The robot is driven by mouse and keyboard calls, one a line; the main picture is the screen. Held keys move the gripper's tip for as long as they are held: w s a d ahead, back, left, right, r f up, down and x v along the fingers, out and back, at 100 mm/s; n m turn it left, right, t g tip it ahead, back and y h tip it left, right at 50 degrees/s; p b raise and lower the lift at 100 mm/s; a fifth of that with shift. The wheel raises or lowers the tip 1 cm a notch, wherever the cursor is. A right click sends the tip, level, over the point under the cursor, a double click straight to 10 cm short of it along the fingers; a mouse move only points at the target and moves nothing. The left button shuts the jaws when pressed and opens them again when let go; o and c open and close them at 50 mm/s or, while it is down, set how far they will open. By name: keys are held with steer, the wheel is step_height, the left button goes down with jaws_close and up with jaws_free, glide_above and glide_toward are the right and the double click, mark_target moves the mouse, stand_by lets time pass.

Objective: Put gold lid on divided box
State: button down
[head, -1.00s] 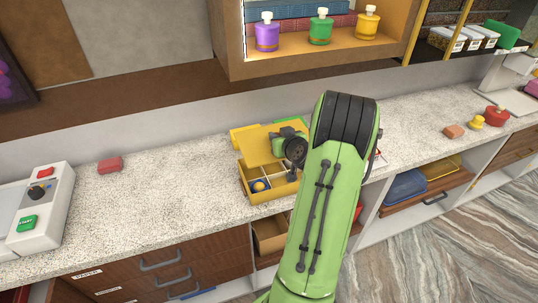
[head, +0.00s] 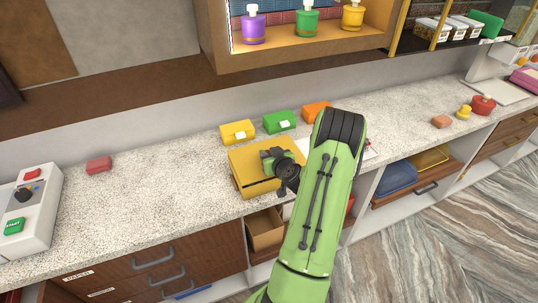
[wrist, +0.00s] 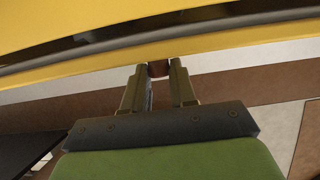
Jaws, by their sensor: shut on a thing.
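The flat gold lid (head: 246,163) lies over the divided box (head: 262,189) on the counter and hides its compartments. In the head view the lid looks nearly level and lined up with the box; whether it is fully seated cannot be told. My gripper (wrist: 158,68) is shut on a small dark brown piece at the lid's edge, seemingly its handle. In the wrist view the yellow lid (wrist: 230,42) fills the top, with a dark gap along the yellow surfaces. My arm comes in from the right and hides the box's right end.
Yellow (head: 238,132), green (head: 280,121) and orange (head: 316,111) small boxes stand behind the divided box. A red block (head: 99,165) and a button panel (head: 28,205) are at left. An open drawer (head: 265,230) is below.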

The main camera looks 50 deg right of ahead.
steer(key=shift+f+b, duration=0.5)
steer(key=shift+b, duration=0.2)
steer(key=c, duration=0.9)
jaws_free()
steer(key=shift+r, duration=0.1)
